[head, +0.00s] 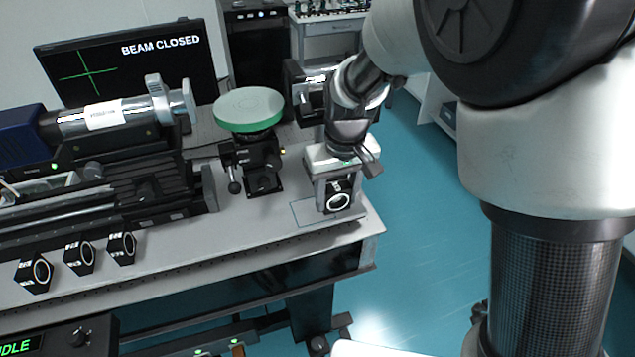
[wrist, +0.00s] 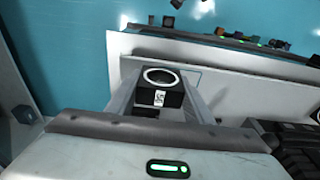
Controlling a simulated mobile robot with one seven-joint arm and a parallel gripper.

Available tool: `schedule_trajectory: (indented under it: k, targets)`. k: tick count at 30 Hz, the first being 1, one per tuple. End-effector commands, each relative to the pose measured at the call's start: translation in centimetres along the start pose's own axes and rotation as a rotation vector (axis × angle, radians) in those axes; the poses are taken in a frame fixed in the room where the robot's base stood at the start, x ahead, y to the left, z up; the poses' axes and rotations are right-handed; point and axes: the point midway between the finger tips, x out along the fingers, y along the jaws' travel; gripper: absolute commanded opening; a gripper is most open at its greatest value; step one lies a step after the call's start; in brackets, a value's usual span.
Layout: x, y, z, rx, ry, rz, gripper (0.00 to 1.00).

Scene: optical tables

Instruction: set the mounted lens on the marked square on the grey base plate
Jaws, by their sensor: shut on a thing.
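The mounted lens (head: 339,197), a black block with a pale ring, is held between the fingers of my gripper (head: 335,190). In the wrist view the lens (wrist: 161,92) sits between both fingers of my gripper (wrist: 160,98), ring facing the camera, with a small white label. The marked square (head: 303,213) is a thin outline on the grey base plate (head: 270,219), near its right front corner. The lens appears over or beside the right part of the square and hides some of it. I cannot tell whether the lens touches the plate.
Several similar black mounts (head: 80,257) stand at the plate's front left. A green-topped round stage (head: 249,108) stands behind the square. A laser tube (head: 105,117) on a rail is at the left. A monitor (head: 130,70) reads "BEAM CLOSED". The plate ends just right of the lens.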

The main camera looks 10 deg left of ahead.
Motion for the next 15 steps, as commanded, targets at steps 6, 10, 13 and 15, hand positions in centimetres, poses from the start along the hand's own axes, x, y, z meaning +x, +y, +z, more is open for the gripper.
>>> schedule_trajectory:
  k: [6,10,13,15]
  targets:
    - [0.3,-2.8,-2.8,-0.001,0.0,0.001,0.19]
    - [0.4,-3.3,-3.3,0.001,0.0,0.0,0.19]
    - [0.4,-3.9,-3.9,0.0,0.001,0.0,0.19]
    - [1.3,-4.1,-3.9,0.002,-0.003,0.001,0.19]
